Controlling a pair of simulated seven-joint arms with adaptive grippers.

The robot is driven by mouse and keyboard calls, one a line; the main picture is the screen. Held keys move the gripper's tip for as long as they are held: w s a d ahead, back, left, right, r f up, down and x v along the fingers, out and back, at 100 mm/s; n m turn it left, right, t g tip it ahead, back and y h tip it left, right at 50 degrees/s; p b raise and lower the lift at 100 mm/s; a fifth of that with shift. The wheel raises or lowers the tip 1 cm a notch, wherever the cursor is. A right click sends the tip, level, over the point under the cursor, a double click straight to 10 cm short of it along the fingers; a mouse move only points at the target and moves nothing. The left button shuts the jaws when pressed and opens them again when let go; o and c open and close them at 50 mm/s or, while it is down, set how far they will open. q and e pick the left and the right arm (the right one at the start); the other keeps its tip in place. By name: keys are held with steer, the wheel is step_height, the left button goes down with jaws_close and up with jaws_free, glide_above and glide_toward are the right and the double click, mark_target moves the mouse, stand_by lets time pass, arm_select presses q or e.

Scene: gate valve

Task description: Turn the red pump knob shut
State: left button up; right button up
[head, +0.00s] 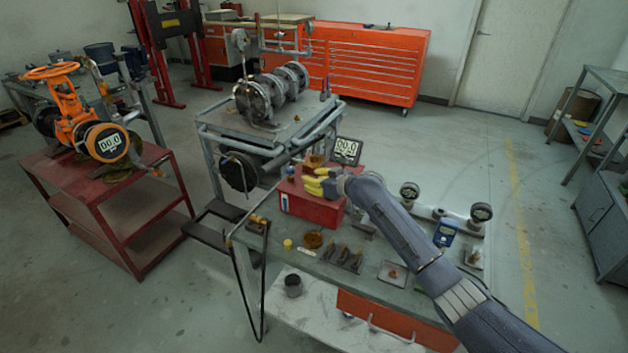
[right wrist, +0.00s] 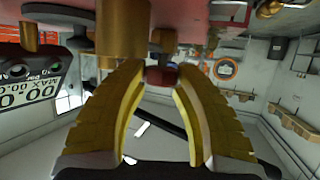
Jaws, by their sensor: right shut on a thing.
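The red pump box (head: 312,208) stands on the grey workbench, with brass fittings on its top. My right gripper (head: 308,181), with yellow fingers, reaches over the box from the right. In the right wrist view the yellow fingers of this gripper (right wrist: 164,76) are closed around the small dark red knob (right wrist: 161,76), which shows between the fingertips. In the head view the fingers hide the knob. A brass cylinder (right wrist: 123,32) stands right beside the fingers. My left gripper is not in view.
A digital gauge (head: 346,151) stands behind the box; it shows close by in the right wrist view (right wrist: 30,85). Dial gauges (head: 481,212), a blue meter (head: 445,233) and small fittings (head: 343,257) lie on the bench (head: 300,262). An orange valve (head: 70,105) sits on a red cart at left.

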steer(key=shift+a+m+t+h, duration=0.15)
steer(key=shift+m+t+h, duration=0.65)
steer(key=shift+m+h, duration=0.4)
steer(key=shift+m+t+h, duration=0.4)
steer(key=shift+m+h, duration=0.4)
steer(key=shift+h, duration=0.1)
steer(key=shift+m+h, duration=0.4)
steer(key=o, duration=1.2)
steer(key=shift+s, duration=0.1)
steer(key=v, duration=1.2)
steer(key=shift+f, duration=0.15)
